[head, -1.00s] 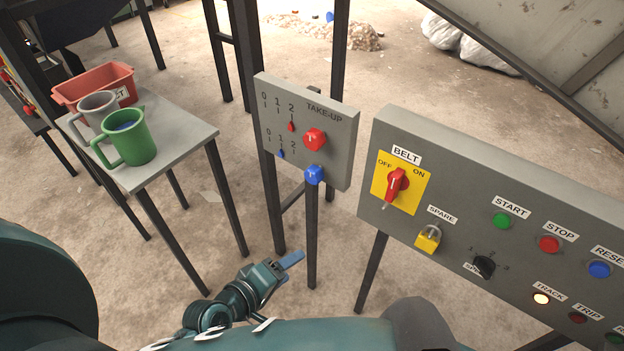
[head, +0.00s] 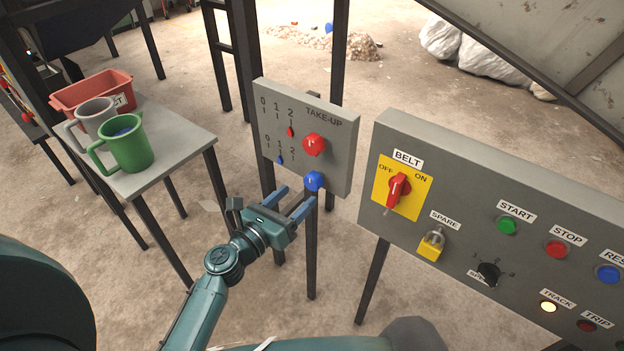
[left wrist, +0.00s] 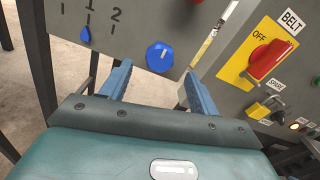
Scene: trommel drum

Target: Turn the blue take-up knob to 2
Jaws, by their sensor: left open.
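The blue take-up knob (head: 314,181) sits at the lower right of the grey TAKE-UP panel (head: 340,150). It also shows in the left wrist view (left wrist: 160,56), just beyond and between the fingertips. The blue pointer (head: 280,160) stands at about 1 on the lower scale; in the left wrist view the blue pointer (left wrist: 85,34) is below the 1. The red take-up knob (head: 314,145) is above, with its red pointer (head: 290,132) at 2. My left gripper (head: 294,199) is open and empty, just below and short of the blue knob. My right gripper is not in view.
The BELT panel (head: 470,180) with a red switch (head: 399,189) stands close on the right. A small table (head: 180,150) with a green mug (head: 125,143), a grey mug (head: 95,118) and a red bin (head: 85,92) is on the left.

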